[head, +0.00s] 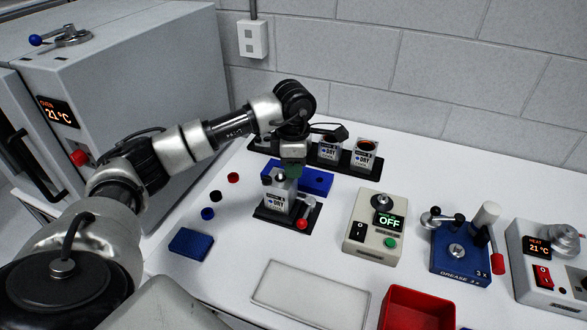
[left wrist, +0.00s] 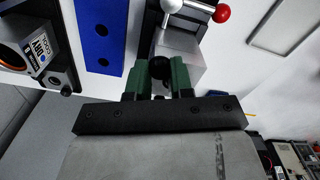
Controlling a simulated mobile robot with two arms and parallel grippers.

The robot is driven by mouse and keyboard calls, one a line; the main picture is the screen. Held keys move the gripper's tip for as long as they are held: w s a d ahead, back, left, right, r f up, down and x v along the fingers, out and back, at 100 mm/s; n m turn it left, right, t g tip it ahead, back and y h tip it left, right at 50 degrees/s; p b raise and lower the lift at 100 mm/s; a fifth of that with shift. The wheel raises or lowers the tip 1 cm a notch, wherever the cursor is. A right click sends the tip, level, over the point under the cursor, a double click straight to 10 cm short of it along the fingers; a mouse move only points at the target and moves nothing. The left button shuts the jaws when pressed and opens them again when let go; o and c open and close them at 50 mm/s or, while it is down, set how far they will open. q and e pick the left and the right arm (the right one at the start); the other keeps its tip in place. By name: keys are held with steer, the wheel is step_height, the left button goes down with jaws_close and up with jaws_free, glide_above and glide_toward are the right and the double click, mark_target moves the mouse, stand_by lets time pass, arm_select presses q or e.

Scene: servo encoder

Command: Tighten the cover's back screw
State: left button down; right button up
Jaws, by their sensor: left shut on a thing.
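The servo unit (head: 279,204) is a grey box with a white "DRY" label. It sits upright in a black fixture (head: 268,219) with a red-knobbed lever (head: 302,224). My left gripper (head: 291,170) comes down from above at the back of the unit's top. In the left wrist view its green fingers (left wrist: 158,80) are closed around a dark round screw head (left wrist: 160,68), at the edge of the grey unit (left wrist: 183,52). The fingers hide part of the screw, so how deep it sits cannot be told. My right gripper is not in view.
A blue block (head: 315,180) with holes lies just behind the unit. Behind it, a black rack (head: 345,167) holds similar units. An "OFF" control box (head: 372,243) stands right, with a blue grease station (head: 460,262) beyond. A pale tray (head: 310,292) and red bin (head: 418,308) lie in front.

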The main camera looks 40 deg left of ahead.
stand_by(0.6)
arm_select(q)
steer(key=c, duration=1)
jaws_free()
steer(key=shift+o, duration=0.2)
steer(key=shift+r, duration=0.1)
step_height(320, 180, up, 11)
steer(key=b, duration=0.1)
steer(key=shift+b, duration=0.4)
